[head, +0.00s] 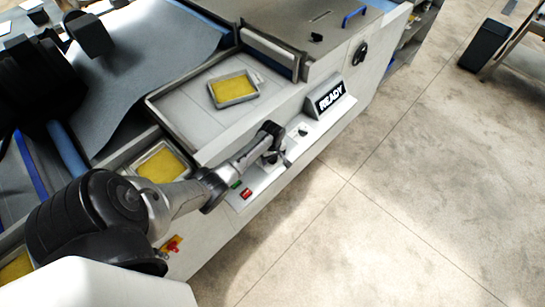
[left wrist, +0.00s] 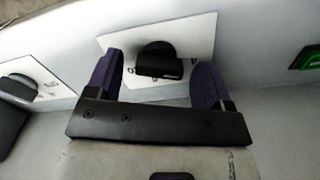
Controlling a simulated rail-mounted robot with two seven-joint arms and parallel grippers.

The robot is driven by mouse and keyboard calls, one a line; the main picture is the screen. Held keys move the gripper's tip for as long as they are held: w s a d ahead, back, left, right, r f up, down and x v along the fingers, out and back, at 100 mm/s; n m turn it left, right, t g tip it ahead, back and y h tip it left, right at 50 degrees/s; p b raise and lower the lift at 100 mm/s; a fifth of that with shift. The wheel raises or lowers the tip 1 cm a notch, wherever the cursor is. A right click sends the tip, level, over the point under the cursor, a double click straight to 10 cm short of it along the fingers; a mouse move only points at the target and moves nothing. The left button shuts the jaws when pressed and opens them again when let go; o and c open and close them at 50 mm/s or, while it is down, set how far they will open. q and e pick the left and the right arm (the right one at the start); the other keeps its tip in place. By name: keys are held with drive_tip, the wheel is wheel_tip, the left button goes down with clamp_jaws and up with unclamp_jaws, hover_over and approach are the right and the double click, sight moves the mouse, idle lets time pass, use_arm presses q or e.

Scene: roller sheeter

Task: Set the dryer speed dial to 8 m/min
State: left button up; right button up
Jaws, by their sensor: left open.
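A black dial (left wrist: 160,60) on a white plate (left wrist: 196,32) shows in the left wrist view; its scale marks are mostly hidden and cannot be read. My left gripper (left wrist: 157,75) is open, with one purple fingertip on each side of this dial; I cannot tell whether they touch it. In the head view the left gripper (head: 273,157) is low over the machine's front control panel (head: 262,181), largely hiding the dial there. A second black dial (left wrist: 18,86) on its own plate lies to the left, and it also shows in the head view (head: 303,131). My right gripper is not in view.
A display reading READY (head: 331,97) stands up from the panel beyond the dials. A green button (left wrist: 308,57) and a red button (head: 246,193) are on the near side. A yellow-filled tray (head: 234,101) sits on the machine top.

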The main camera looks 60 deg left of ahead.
use_arm(q)
drive_tip(key=shift+f, duration=0.1)
drive_tip(key=shift+c, duration=0.2)
drive_tip(key=c, duration=0.9)
